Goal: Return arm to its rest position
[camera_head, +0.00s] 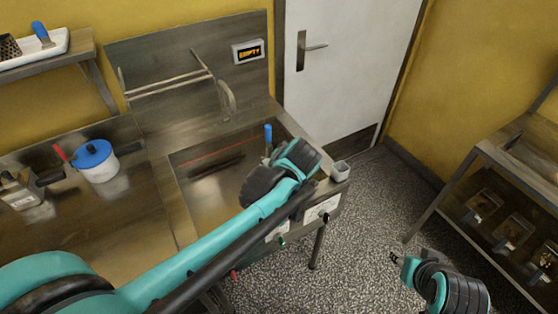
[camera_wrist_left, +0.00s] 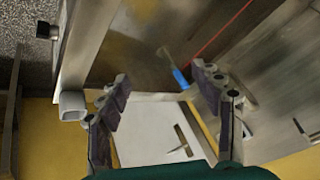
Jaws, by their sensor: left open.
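My left arm reaches in from the left in the head view, and its wrist is over the right end of the machine's sunken bed. The fingers are hidden behind the wrist there. In the left wrist view my left gripper (camera_wrist_left: 160,74) is open, with nothing between its fingers. A blue-handled tool (camera_head: 268,133) stands just beyond the wrist; its handle also shows in the left wrist view (camera_wrist_left: 180,79), beyond the fingers and close to the right one. My right gripper (camera_head: 396,258) is over the floor at lower right, too small to tell its state.
A small light cup (camera_head: 341,171) is at the machine's right corner. A blue-lidded pot (camera_head: 97,161) stands on the left counter. A wire frame (camera_head: 170,85) rises behind the bed, below a display reading "EMPTY" (camera_head: 248,51). A rack (camera_head: 505,180) stands at right; the floor between is clear.

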